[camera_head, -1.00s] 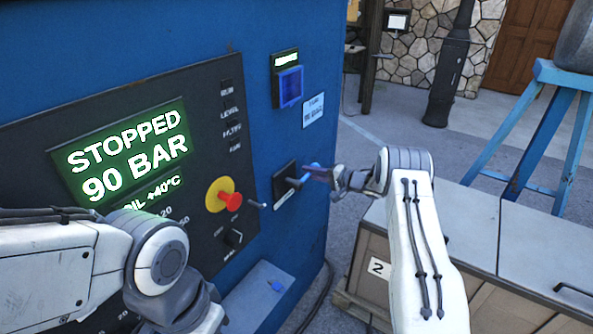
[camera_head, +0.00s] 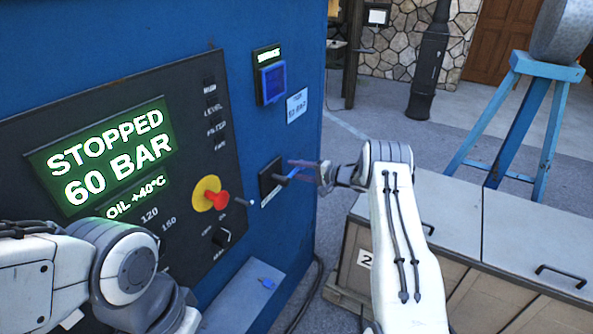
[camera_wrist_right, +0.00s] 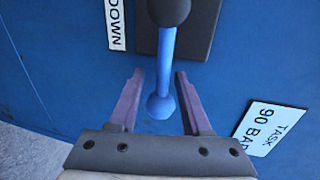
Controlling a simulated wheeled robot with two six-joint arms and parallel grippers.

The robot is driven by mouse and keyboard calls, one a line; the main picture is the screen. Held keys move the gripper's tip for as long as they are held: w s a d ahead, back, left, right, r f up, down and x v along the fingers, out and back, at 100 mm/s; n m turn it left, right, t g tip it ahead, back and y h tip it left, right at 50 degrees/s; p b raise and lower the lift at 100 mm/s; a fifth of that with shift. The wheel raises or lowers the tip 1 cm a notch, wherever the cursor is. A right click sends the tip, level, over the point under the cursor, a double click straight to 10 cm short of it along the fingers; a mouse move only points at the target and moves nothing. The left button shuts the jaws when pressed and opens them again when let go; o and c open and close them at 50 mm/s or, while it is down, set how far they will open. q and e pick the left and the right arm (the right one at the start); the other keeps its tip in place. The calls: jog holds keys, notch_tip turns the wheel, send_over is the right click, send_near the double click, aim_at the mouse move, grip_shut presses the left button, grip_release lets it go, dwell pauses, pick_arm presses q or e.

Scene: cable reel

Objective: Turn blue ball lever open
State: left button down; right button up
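The blue ball lever (camera_head: 288,175) sits on a dark plate on the side of the blue cabinet. In the right wrist view the lever (camera_wrist_right: 164,60) runs from a dark round pivot at the top down to a blue ball end. My right gripper (camera_head: 303,170) is at the lever. In the wrist view its purple fingers (camera_wrist_right: 160,85) are apart, one on each side of the lever, with visible gaps to the ball. My left arm is at the lower left of the head view; its fingertips do not show.
The display (camera_head: 108,158) reads STOPPED 60 BAR. A red button (camera_head: 217,200) on yellow and a small toggle are left of the lever. A "DOWN" label (camera_wrist_right: 116,20) and a "TASK 90 BAR" plate (camera_wrist_right: 268,128) flank it. A crate bench (camera_head: 530,225) stands right.

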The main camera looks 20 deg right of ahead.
jog(key=shift+d, duration=0.1)
jog(key=b+v, duration=0.3)
jog(key=v, duration=0.7)
jog(key=shift+s+r, duration=0.1)
